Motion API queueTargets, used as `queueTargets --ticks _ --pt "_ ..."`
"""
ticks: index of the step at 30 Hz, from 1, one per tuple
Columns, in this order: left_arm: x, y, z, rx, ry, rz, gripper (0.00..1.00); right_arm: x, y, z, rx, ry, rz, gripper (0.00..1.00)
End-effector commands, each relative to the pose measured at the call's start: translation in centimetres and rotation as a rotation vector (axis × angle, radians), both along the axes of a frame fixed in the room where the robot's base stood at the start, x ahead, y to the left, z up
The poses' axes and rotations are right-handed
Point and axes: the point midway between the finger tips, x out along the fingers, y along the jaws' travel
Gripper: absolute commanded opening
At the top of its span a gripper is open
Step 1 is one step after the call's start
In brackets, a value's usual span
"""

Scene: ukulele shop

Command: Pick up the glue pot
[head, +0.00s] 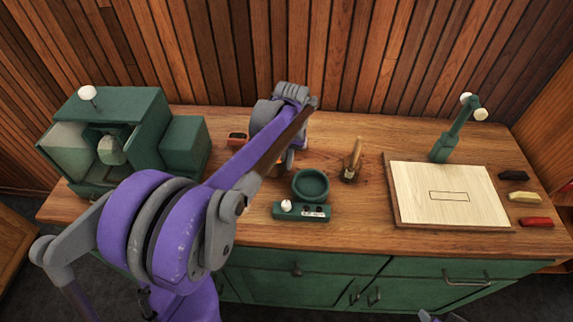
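A round dark green pot-like vessel (311,184) stands on the wooden workbench behind a small green control box (301,211) with a white knob. I cannot tell whether it is the glue pot or a warmer for it. A small copper-orange thing (276,171) shows just left of it, mostly hidden by my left arm. My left gripper (289,160) points down close behind and left of the green vessel. My arm hides most of its fingers, so its opening and any grip do not show. Only a grey bit of what may be my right gripper (440,316) shows at the bottom edge.
A green machine (135,125) fills the bench's left end. A small red item (237,138) lies right of it. A wooden-handled tool (352,160) stands right of the vessel. Farther right are a pale board (447,180), a green lamp-like stand (450,140) and small coloured blocks (524,196).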

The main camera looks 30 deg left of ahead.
Motion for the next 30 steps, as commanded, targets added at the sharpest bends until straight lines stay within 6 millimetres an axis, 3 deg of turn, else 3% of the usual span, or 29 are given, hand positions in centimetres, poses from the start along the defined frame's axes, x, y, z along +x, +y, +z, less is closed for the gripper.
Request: queueTargets --ticks 12,23,26,30 --pt "0.0 0.0 4.3 0.000 0.000 0.000 0.00 0.1 0.0 0.3 0.000 -0.002 0.000 0.50" --pt "0.0 0.0 6.8 0.000 0.000 0.000 0.00 0.2 0.0 0.4 0.000 -0.003 0.000 0.50" --pt "0.0 -0.6 7.2 0.000 0.000 0.000 0.00 0.2 0.0 0.4 0.000 -0.003 0.000 0.50" --pt "0.1 -2.9 7.4 0.000 0.001 0.005 0.00 0.1 0.0 0.3 0.000 -0.002 0.000 0.50"
